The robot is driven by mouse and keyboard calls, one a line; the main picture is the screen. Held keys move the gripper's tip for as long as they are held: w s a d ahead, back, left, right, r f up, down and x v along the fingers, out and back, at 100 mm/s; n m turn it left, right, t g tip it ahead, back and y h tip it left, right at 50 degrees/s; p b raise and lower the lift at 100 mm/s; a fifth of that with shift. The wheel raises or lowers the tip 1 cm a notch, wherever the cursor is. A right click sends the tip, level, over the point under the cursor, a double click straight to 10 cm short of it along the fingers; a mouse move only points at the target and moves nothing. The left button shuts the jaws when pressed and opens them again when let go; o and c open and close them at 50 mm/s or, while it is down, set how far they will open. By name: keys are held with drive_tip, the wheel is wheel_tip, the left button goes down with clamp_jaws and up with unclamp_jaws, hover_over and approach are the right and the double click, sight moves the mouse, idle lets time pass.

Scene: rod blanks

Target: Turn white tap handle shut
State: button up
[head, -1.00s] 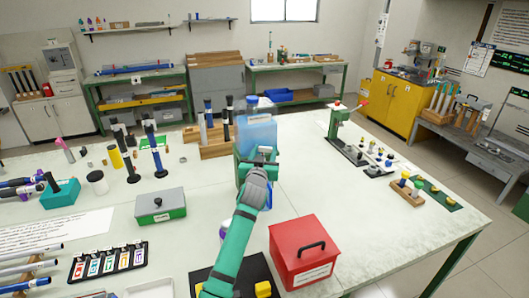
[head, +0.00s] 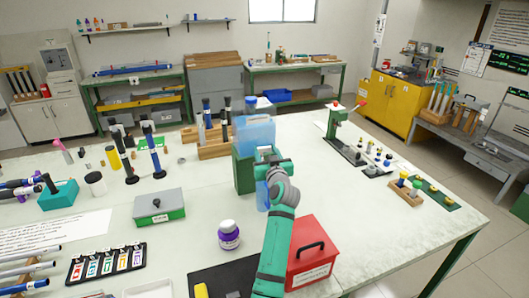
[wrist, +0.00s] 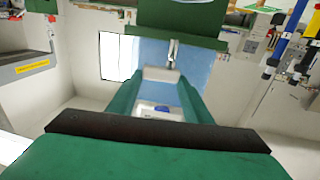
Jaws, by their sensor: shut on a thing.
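A translucent blue container (head: 257,132) with a blue cap stands on a green stand (head: 243,173) on the table. The white tap handle (wrist: 160,75) shows in the wrist view between my fingers, just below a grey metal spout (wrist: 172,50). My gripper (head: 270,163) is in front of the container, and in the wrist view its green fingers (wrist: 160,95) are shut on the handle. In the head view my gripper hides the tap. Some light blue material (head: 262,198) shows under my gripper; I cannot tell what it is.
A red box (head: 312,252) with a black handle stands beside my arm. A purple-labelled bottle (head: 229,235) and a grey-green box (head: 160,206) stand to the left. A green press (head: 343,132) is at the right.

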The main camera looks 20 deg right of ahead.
drive_tip(key=shift+d+n+y, duration=0.2)
drive_tip(key=shift+n+y, duration=0.5)
drive_tip(key=shift+y, duration=0.4)
drive_tip(key=shift+a, duration=0.1)
drive_tip(key=o, duration=1.1)
drive_tip(key=shift+c, duration=0.2)
drive_tip(key=s, duration=1)
drive_tip(key=shift+s+d, duration=0.3)
drive_tip(key=shift+s, duration=0.1)
